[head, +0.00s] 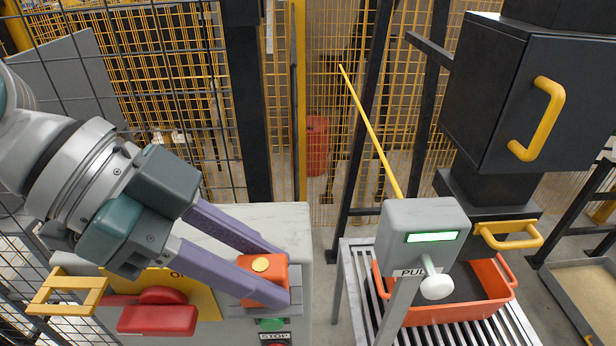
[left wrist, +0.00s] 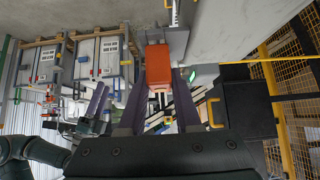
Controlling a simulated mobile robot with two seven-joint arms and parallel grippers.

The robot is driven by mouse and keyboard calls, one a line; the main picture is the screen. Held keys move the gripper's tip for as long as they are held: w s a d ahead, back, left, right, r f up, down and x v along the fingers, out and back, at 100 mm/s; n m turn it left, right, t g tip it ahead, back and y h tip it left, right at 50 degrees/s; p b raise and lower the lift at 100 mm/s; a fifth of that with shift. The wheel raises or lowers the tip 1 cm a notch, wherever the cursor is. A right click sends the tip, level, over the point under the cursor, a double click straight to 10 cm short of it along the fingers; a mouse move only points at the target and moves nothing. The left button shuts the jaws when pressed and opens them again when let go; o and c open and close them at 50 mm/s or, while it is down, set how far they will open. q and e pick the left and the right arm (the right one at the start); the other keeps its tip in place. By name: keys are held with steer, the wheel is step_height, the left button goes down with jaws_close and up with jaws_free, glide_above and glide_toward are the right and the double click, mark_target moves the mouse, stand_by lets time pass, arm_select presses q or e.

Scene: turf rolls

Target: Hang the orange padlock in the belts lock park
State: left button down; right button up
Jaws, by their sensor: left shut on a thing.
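The orange padlock (head: 262,282) with a round yellow spot is between the purple fingers of my left gripper (head: 284,279), which is shut on it. It is in front of the grey cabinet (head: 293,225), by a small grey plate. In the left wrist view the orange padlock (left wrist: 159,66) shows between the fingers (left wrist: 157,100), near a grey plate with a thin metal piece (left wrist: 174,14). I cannot tell whether its shackle is on anything. No belts label is readable.
A red switch handle (head: 157,319) on a yellow plate (head: 204,296) sits left of the padlock. A green button (head: 271,324) and STOP label (head: 275,336) are below. A grey box (head: 420,222) with a white knob stands right, near an orange tray (head: 440,312) on rollers.

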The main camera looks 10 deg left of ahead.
arm_select(q)
steer(key=c, duration=0.5)
jaws_free()
steer(key=b+v, duration=0.2)
steer(key=v, duration=0.8)
